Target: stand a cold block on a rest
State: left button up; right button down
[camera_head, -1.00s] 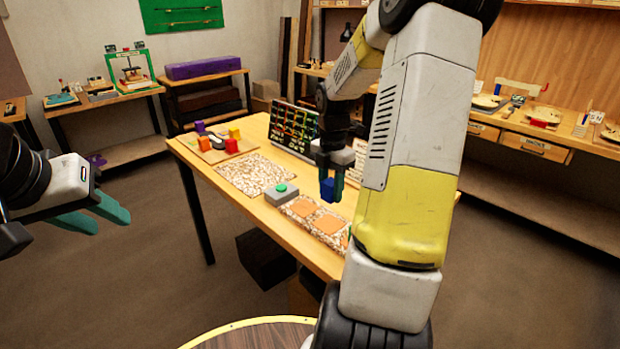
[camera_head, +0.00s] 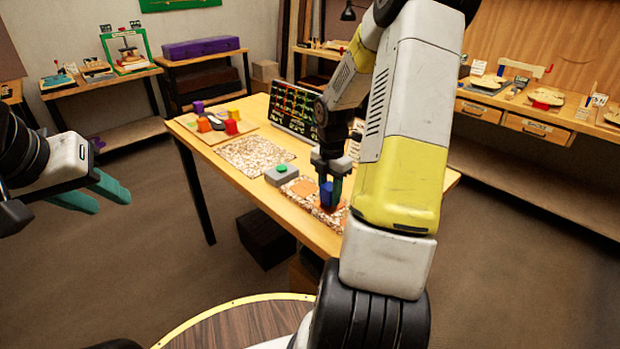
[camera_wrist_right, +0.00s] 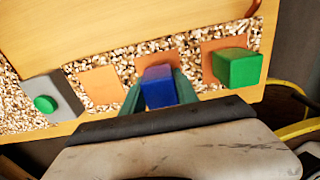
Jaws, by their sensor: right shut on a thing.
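The blue block (camera_head: 326,195) is upright between the teal fingers of my right gripper (camera_head: 331,188), which is shut on it. It also shows in the right wrist view (camera_wrist_right: 158,88), over the middle orange pad (camera_wrist_right: 152,60) of a speckled strip (camera_wrist_right: 122,66). I cannot tell whether its bottom touches the pad. The left orange pad (camera_wrist_right: 101,84) is bare. A green block (camera_wrist_right: 237,67) sits on the right orange pad (camera_wrist_right: 213,47); in the head view my arm hides it. My left gripper (camera_head: 93,196) is open and empty, left of the bench and clear of it.
A grey box with a green button (camera_head: 281,175) stands left of the strip. A speckled mat (camera_head: 255,156) and a board with coloured blocks (camera_head: 190,124) lie farther back on the bench. A dark panel with coloured lines (camera_head: 297,112) stands at its far edge.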

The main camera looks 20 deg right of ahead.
aim_at(330, 186)
jog(key=shift+f, duration=0.5)
jog(key=c, duration=0.9)
grip_release()
jog(key=shift+o, duration=0.2)
jog(key=shift+r, duration=0.15)
notch_tip(330, 186, up, 8)
jog(key=shift+f, duration=0.2)
